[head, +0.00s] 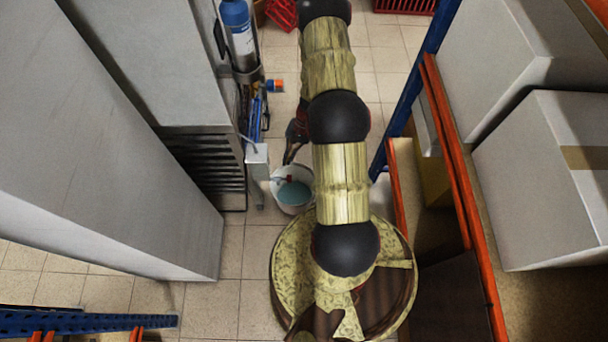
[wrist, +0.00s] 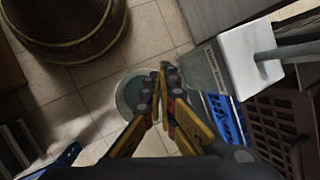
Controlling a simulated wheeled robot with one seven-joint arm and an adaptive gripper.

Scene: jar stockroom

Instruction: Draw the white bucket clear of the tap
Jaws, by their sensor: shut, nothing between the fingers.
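The white bucket (head: 281,199) stands on the tiled floor with blue-green liquid inside. A small red-handled tap (head: 288,179) shows over its inside, beside a grey post. My gripper (head: 287,161) is at the bucket's far side in the head view, fingers pointing down. In the wrist view the bucket (wrist: 122,98) is partly hidden behind the shut, empty fingers (wrist: 163,68). I cannot tell whether the fingers touch the bucket. The tap cannot be made out in the wrist view.
The grey post (head: 257,170) and a tall grey cabinet (head: 170,90) stand left of the bucket. An orange-and-blue rack (head: 440,120) with boxes stands right. Bare floor tiles (head: 205,308) lie at the lower left.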

